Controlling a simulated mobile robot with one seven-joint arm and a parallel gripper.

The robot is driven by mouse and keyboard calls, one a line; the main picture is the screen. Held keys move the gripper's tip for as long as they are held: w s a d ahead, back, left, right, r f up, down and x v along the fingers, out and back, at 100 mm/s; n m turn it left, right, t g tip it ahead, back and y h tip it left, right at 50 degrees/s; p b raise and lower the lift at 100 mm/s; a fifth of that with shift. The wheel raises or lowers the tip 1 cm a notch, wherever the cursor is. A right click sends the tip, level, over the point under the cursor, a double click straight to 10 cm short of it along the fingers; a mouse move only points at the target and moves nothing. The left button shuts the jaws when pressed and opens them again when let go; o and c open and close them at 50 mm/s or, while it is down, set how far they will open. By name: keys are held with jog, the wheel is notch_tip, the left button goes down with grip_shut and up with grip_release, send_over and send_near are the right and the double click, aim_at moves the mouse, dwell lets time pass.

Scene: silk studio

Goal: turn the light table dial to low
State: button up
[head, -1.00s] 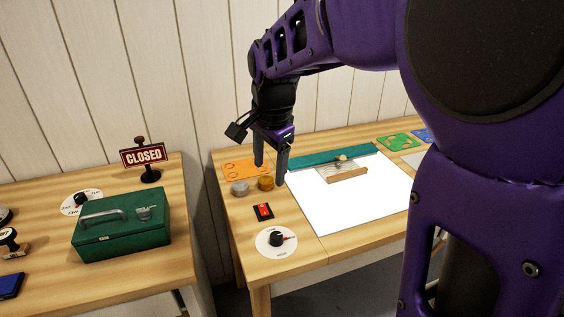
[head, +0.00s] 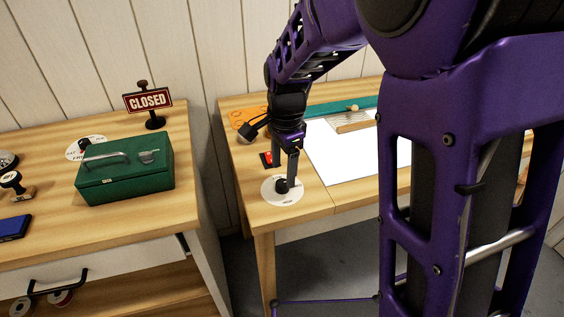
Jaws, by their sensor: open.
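The light table dial is a black knob (head: 282,187) on a round white plate (head: 274,196) at the near left of the right-hand wooden table. My gripper (head: 286,178) points down right over the knob. Its fingers are open and partly hide the knob and its pointer. I cannot tell whether the fingers touch it or which mark it points to. The lit white panel (head: 342,160) lies to the right of the dial. A red switch (head: 267,160) sits just behind the dial, partly hidden by my gripper.
A wooden block (head: 354,126) lies at the panel's back. An orange sheet (head: 248,116) lies at the table's back left. On the left table stand a green cash box (head: 124,172) and a CLOSED sign (head: 148,100). A gap separates the tables.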

aim_at(283, 183)
jog(key=shift+w+f, duration=0.1)
jog(key=shift+f, duration=1.9)
grip_shut()
